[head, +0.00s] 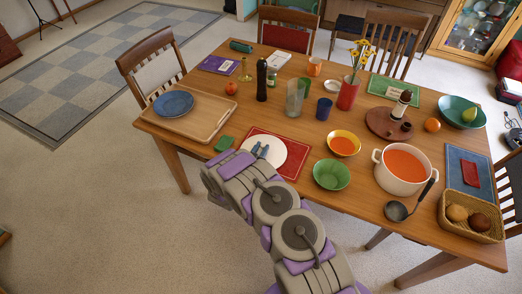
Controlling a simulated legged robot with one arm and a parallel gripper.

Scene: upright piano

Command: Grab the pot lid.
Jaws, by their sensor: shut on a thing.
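A white round disc (279,154), which I take to be the pot lid, is over the red placemat (292,169) at the table's near edge. My gripper (260,151) is shut at its middle, with its blue fingertips close together. The knob between them is too small to make out. I cannot tell whether the disc rests on the mat or is slightly raised. My arm hides part of the near edge. The white pot (402,185) stands uncovered to the right, full of orange soup.
A green bowl (332,175) and a yellow bowl (343,143) stand between the disc and the pot. A ladle (397,211) lies before the pot. A green block (223,143) and a wooden tray (199,124) are to the left. Glasses (295,98) stand behind.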

